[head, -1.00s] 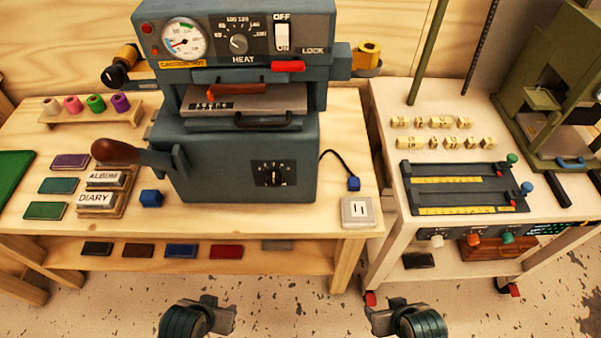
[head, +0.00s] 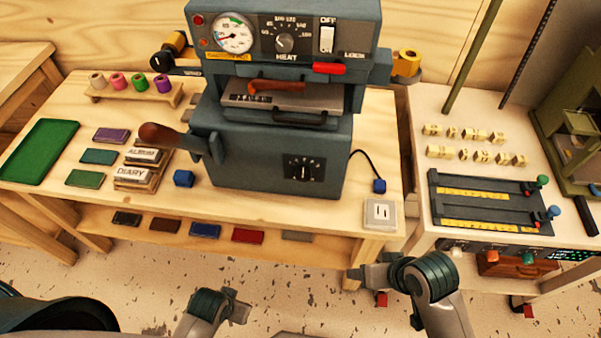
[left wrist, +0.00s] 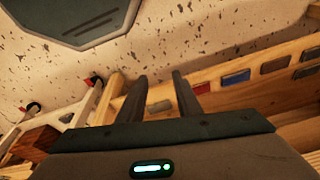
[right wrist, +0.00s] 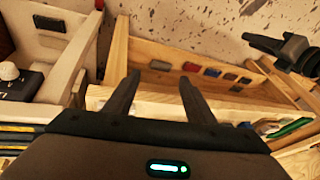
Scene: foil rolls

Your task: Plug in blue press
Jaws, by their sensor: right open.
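The blue-grey press (head: 265,150) stands on the wooden table in the head view. A black cord runs from its right side to a small blue plug (head: 379,186), which lies on the tabletop. A white socket plate (head: 383,220) with two dark slots sits at the table's front right corner, in front of the plug and apart from it. My right gripper (head: 358,274) is open and empty just in front of the table edge, below the socket; its spread fingers show in the right wrist view (right wrist: 159,77). My left gripper (head: 244,308) is open and empty, farther from the table; its fingers show in the left wrist view (left wrist: 159,76).
A shelf (head: 265,250) below holds several colored pieces. A white cart (head: 415,190) with a black two-rail fixture (head: 485,205) stands at right. The floor in front is clear.

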